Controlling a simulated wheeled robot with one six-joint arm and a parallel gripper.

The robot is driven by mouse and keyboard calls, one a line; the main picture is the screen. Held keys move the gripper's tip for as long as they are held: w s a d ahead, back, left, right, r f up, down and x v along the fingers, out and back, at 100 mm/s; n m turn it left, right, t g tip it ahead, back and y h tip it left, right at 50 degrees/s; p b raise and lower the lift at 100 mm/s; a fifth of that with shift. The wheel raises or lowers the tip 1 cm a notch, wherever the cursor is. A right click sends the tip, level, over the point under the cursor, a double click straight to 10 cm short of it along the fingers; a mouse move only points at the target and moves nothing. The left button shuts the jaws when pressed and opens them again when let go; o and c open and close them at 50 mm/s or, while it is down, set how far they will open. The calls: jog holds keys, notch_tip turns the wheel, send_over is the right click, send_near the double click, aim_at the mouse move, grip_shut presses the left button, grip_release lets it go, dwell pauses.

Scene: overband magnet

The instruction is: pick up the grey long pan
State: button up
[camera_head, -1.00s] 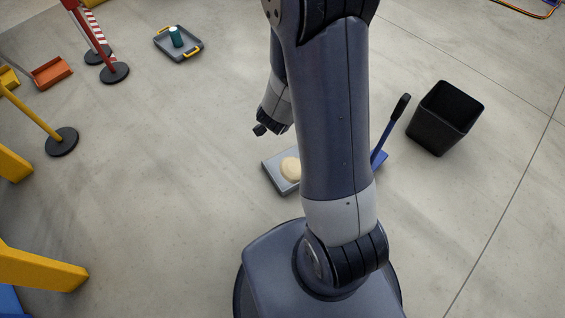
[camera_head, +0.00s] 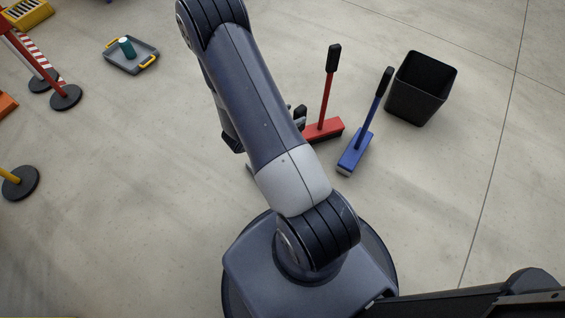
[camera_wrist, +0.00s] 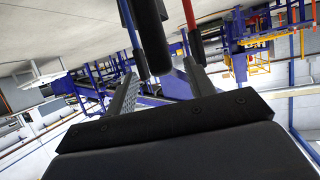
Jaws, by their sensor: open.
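The grey pan is almost wholly covered by my arm in the head view; only a pale sliver (camera_head: 250,168) that may be its edge shows left of the arm. In the wrist view my gripper (camera_wrist: 158,72) is open, its two fingers apart. A thick black handle grip (camera_wrist: 153,35) stands close ahead, between the fingers in the picture. It may be the pan's, but I cannot tell. My gripper is mostly hidden behind the arm in the head view.
A red broom (camera_head: 325,128) and a blue broom (camera_head: 355,150) stand right of my arm, with a black bin (camera_head: 421,88) beyond. Barrier posts (camera_head: 66,97) stand left. Lower-left floor is clear.

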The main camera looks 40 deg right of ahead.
aim_at(304, 109)
jog(key=shift+b+x, duration=0.75)
jog(key=shift+x, duration=2.45)
jog(key=shift+w+a, duration=0.1)
jog(key=shift+c, duration=0.3)
grip_shut()
